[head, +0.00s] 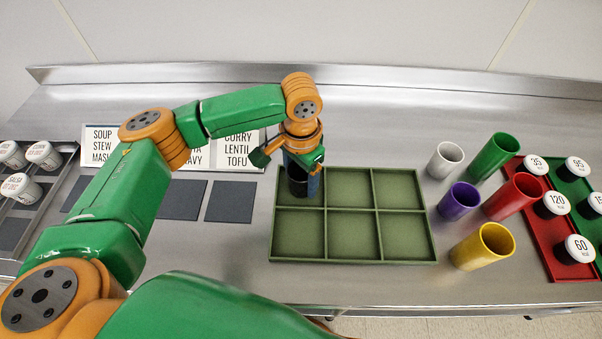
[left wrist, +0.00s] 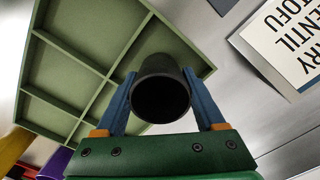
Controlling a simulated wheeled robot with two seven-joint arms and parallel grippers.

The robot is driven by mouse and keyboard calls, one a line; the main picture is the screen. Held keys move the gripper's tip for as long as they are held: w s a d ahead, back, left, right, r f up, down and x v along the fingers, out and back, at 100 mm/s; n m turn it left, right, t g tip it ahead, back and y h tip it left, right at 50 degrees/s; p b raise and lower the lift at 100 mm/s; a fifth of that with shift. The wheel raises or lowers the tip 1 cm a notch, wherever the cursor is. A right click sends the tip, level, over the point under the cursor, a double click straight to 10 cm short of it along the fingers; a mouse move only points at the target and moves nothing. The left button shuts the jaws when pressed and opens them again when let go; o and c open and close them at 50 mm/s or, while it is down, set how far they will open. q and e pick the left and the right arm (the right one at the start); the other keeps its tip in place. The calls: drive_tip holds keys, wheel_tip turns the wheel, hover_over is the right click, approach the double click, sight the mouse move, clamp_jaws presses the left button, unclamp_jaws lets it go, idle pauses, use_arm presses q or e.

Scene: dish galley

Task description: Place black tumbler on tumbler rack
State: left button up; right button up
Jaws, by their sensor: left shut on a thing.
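The black tumbler (left wrist: 160,92) is between the two blue fingers of my left gripper (left wrist: 165,95), which is shut on it. In the head view the black tumbler (head: 297,182) is upright at the back left compartment of the green tumbler rack (head: 354,211), partly hidden by my left gripper (head: 303,165). I cannot tell whether its base touches the rack floor. The other rack compartments are empty. The rack also shows in the left wrist view (left wrist: 85,75). My right gripper is not in view.
White (head: 445,160), green (head: 493,158), purple (head: 459,203), red (head: 513,197) and yellow (head: 483,246) tumblers stand right of the rack. Red and green trays with numbered lids are at far right. Label signs (head: 240,147) and dark mats (head: 230,202) lie left of the rack.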

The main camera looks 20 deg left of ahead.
use_arm(q)
drive_tip(key=shift+f, duration=0.2)
drive_tip(key=shift+f, duration=0.1)
drive_tip(key=o, duration=1.3)
wheel_tip(320, 180, up, 12)
drive_tip(key=shift+r+b, duration=0.15)
drive_tip(key=shift+b, duration=0.35)
